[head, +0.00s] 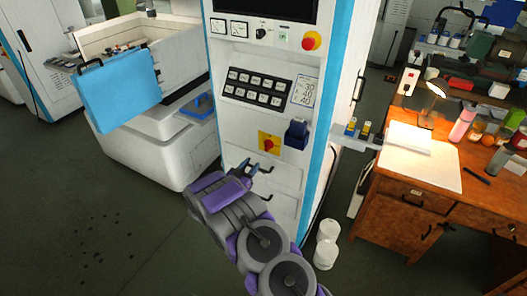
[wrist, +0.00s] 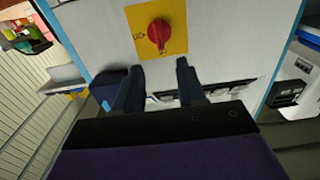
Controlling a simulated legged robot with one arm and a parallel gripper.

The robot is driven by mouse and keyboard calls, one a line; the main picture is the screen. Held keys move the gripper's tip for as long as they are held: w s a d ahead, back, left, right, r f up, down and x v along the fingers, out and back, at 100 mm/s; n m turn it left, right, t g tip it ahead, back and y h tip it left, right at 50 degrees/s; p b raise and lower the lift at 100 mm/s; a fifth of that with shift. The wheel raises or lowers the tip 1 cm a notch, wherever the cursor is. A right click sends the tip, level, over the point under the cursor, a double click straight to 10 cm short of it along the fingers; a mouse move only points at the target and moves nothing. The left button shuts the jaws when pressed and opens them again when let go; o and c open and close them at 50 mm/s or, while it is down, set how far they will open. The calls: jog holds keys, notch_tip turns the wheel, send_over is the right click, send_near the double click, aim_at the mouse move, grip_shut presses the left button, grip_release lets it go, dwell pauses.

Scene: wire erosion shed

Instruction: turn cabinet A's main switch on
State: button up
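The main switch (head: 269,143) is a red rotary knob on a yellow plate, on the white front of the tall cabinet (head: 233,137). In the wrist view the red knob (wrist: 159,32) sits in front of my fingers, with its grip bar pointing down the picture. Small dark marks show on the plate beside and below it. My gripper (head: 247,168) is just below and left of the switch in the head view. In the wrist view its two dark fingers (wrist: 158,78) are apart with nothing between them. They look short of the knob, not touching it.
A dark blue box (head: 296,134) sits right of the switch, and drawer handles are below it. A red and yellow stop button (head: 311,41) is higher up. A wooden desk (head: 405,188) stands right; a white machine with a blue panel (head: 122,87) stands left.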

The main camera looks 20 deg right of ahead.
aim_at(266, 147)
jog(key=b+x, duration=0.2)
jog(key=x, duration=1)
grip_shut()
